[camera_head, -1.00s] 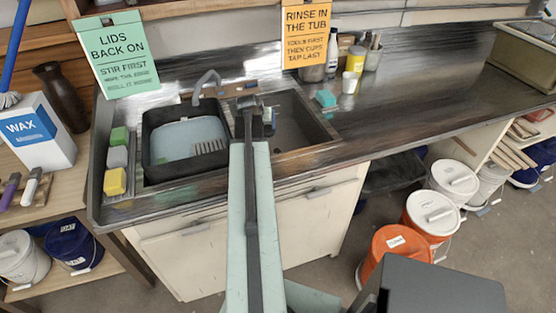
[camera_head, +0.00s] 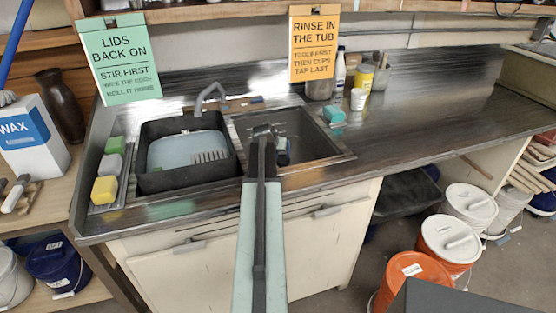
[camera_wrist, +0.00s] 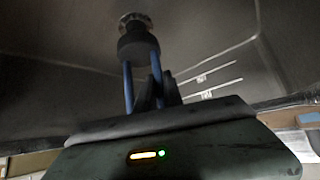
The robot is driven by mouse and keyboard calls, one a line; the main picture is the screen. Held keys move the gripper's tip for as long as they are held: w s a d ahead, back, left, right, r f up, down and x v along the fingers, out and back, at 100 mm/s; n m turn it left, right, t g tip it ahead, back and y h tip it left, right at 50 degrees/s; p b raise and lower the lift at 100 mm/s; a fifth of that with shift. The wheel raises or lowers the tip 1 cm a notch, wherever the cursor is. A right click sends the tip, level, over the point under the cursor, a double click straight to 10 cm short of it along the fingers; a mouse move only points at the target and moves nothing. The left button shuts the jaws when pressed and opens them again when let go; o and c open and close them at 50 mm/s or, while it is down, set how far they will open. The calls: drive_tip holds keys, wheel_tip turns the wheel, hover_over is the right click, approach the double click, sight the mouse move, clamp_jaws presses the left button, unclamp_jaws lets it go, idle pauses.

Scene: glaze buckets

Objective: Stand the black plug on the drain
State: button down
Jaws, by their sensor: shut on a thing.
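My gripper (camera_wrist: 141,62) points down into the right sink basin (camera_head: 315,152). In the wrist view its two blue fingers are shut on the black plug (camera_wrist: 138,42). The round metal drain (camera_wrist: 133,19) shows just beyond the plug in that view, close to its end. I cannot tell whether the plug touches the drain. In the head view, my arm hides much of the basin; a bit of the gripper (camera_head: 282,151) shows inside it, but the plug and drain are hidden.
A black tub (camera_head: 150,180) with greyish water stands at the left of the sink, beside several sponges (camera_head: 105,189). A teal sponge (camera_head: 333,114) and cups are right of the basin. Buckets (camera_head: 449,238) stand on the floor at right.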

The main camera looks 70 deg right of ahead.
wheel_tip(320, 180, down, 4)
drive_tip(key=b, duration=0.2)
drive_tip(key=shift+r+b, duration=0.2)
drive_tip(key=shift+b, duration=0.2)
drive_tip(key=shift+r, duration=0.2)
drive_tip(key=shift+f, duration=0.15)
drive_tip(key=c, duration=1.5)
unclamp_jaws()
drive_tip(key=shift+a+r+p, duration=0.1)
drive_tip(key=shift+r+p, duration=0.3)
drive_tip(key=p+v, duration=0.8)
drive_tip(key=v, duration=0.3)
drive_tip(key=shift+a+r, duration=0.15)
drive_tip(key=shift+a, duration=0.1)
